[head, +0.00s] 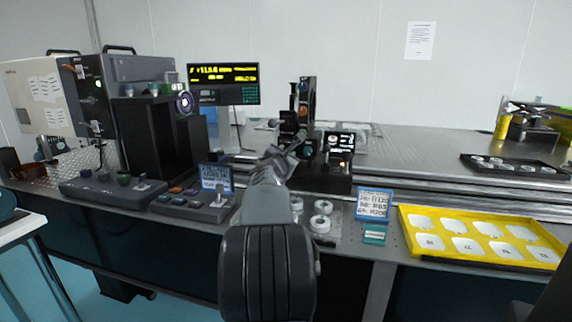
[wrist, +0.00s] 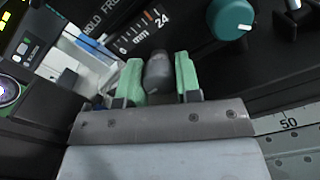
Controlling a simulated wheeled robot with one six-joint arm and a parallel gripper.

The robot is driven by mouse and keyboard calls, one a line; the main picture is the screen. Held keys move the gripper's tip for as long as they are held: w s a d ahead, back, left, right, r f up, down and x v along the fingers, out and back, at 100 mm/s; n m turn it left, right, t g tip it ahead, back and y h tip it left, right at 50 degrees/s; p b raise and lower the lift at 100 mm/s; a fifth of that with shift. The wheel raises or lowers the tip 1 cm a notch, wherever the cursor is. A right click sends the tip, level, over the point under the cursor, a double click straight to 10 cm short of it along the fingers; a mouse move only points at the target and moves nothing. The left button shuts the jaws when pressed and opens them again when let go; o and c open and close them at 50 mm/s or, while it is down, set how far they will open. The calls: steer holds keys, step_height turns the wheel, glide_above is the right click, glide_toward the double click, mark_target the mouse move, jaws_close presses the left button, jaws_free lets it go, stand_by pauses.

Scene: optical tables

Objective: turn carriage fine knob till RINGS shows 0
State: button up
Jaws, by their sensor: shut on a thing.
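My gripper (wrist: 158,85) has its two green-padded fingers closed on the sides of a dark grey rounded knob (wrist: 158,72) in the wrist view. The knob sits just below a scale (wrist: 141,32) marked 0, mm and 24. In the head view my arm reaches over the table's front edge to the dark carriage unit (head: 322,180), and the fingertips and knob are hidden there. A monitor (head: 222,83) behind shows yellow text, and I cannot make out a RINGS value.
In the wrist view a teal knob (wrist: 231,18) stands close at the upper right. A ruler edge (wrist: 290,124) runs at the right. In the head view control boxes (head: 112,188) lie left of my arm, and a yellow tray (head: 480,238) lies at the right.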

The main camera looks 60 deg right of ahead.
steer(key=shift+f+m+b, duration=0.1)
steer(key=shift+m+b, duration=0.35)
steer(key=shift+m, duration=0.05)
steer(key=o, duration=0.6)
steer(key=shift+w+a, duration=0.1)
steer(key=shift+w, duration=0.05)
steer(key=o, duration=0.3)
steer(key=v, duration=1.3)
steer(key=shift+a+p, duration=0.3)
steer(key=shift+p, duration=0.1)
steer(key=shift+r, duration=0.25)
